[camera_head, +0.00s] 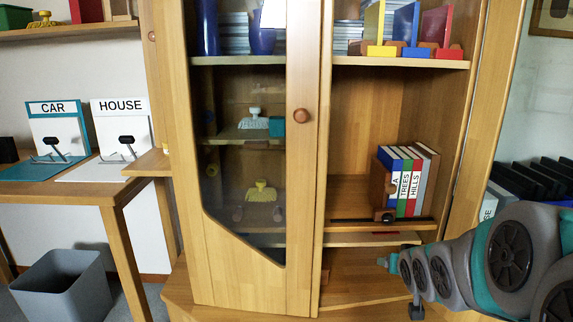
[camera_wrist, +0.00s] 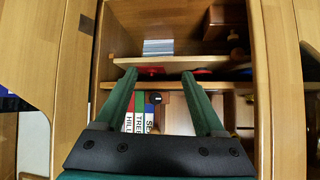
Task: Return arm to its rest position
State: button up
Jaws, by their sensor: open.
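My arm reaches in from the lower right of the head view, in front of the open right side of the wooden cabinet (camera_head: 455,130). In the wrist view my gripper (camera_wrist: 158,75) shows two green fingers spread apart with nothing held between them. Beyond the fingers stand the books, among them a green one marked TREES (camera_head: 403,185) and a red one marked HILLS (camera_head: 416,185). The books also show in the wrist view (camera_wrist: 140,120), partly covered by the fingers. In the head view I cannot make out the fingers clearly.
The cabinet's glass door (camera_head: 305,200) is at the left of the open shelves. Colored bookends (camera_head: 420,50) stand on the upper shelf. A desk at left holds CAR (camera_head: 52,107) and HOUSE (camera_head: 120,105) signs; a grey bin (camera_head: 65,285) stands below. Dark racks (camera_head: 535,180) are at right.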

jog(key=s+a+f+n+g, duration=0.1)
jog(key=s+a+g, duration=0.2)
jog(key=s, duration=0.9)
jog(key=s+a+f+g+y, duration=0.1)
jog(key=s+a+g, duration=0.3)
jog(key=s, duration=0.7)
jog(key=s+a+f+n+g+p, duration=0.1)
jog(key=s+g, duration=0.4)
jog(key=s, duration=0.7)
jog(key=a+f, duration=0.1)
jog(key=a, duration=0.1)
jog(key=shift+s+a+f+n+y, duration=0.3)
jog(key=shift+s+a, duration=0.05)
jog(key=shift+a, duration=0.05)
